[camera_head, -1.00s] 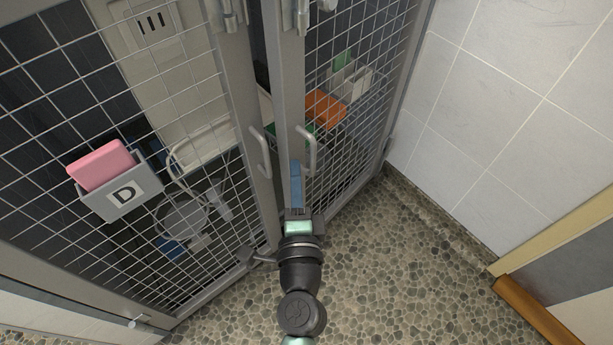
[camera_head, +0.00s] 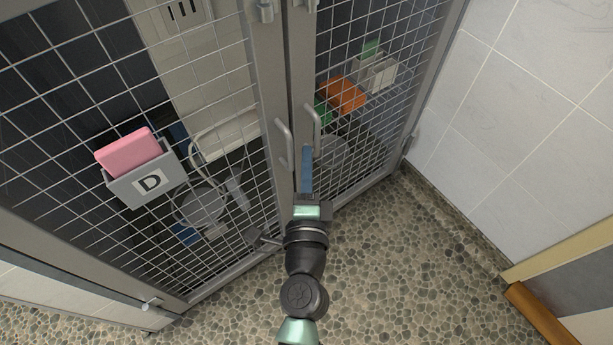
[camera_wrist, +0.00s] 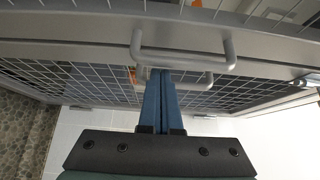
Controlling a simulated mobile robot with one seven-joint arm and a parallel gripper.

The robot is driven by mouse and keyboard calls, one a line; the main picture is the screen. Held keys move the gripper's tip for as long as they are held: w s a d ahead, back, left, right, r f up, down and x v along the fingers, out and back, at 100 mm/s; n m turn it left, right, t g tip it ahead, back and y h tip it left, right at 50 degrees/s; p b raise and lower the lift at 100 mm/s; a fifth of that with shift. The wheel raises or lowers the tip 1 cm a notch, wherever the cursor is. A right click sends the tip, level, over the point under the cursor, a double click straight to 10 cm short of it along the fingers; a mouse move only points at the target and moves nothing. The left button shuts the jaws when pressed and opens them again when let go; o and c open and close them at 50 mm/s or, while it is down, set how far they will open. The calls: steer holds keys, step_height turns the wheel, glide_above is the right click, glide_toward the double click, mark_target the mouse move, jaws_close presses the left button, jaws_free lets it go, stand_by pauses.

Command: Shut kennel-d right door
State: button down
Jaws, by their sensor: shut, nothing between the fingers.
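Kennel-d is a grey-framed wire-mesh enclosure; its left door carries the D bin (camera_head: 146,180). The right door (camera_head: 305,75) stands close beside the left door's frame (camera_head: 266,75), with only a narrow dark gap between them; I cannot tell if it is fully flush. The right door's handle (camera_head: 313,130) is a grey bar, next to the left door's handle (camera_head: 284,146). My gripper (camera_head: 305,152) is shut and empty, its blue fingers upright against or just before the right door's frame, below its handle. In the wrist view the fingertips (camera_wrist: 161,74) overlap a handle bar (camera_wrist: 183,57); contact is unclear.
A pink item (camera_head: 128,152) sits in the D bin. Orange (camera_head: 342,95) and white items lie behind the right mesh. A small latch (camera_head: 258,237) sticks out at the left door's bottom. A tiled wall (camera_head: 500,120) bounds the right; the pebbled floor is clear.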

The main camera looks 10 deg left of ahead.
steer(key=b+v, duration=0.4)
steer(key=v, duration=0.8)
steer(key=shift+s, duration=0.35)
steer(key=shift+d, duration=0.1)
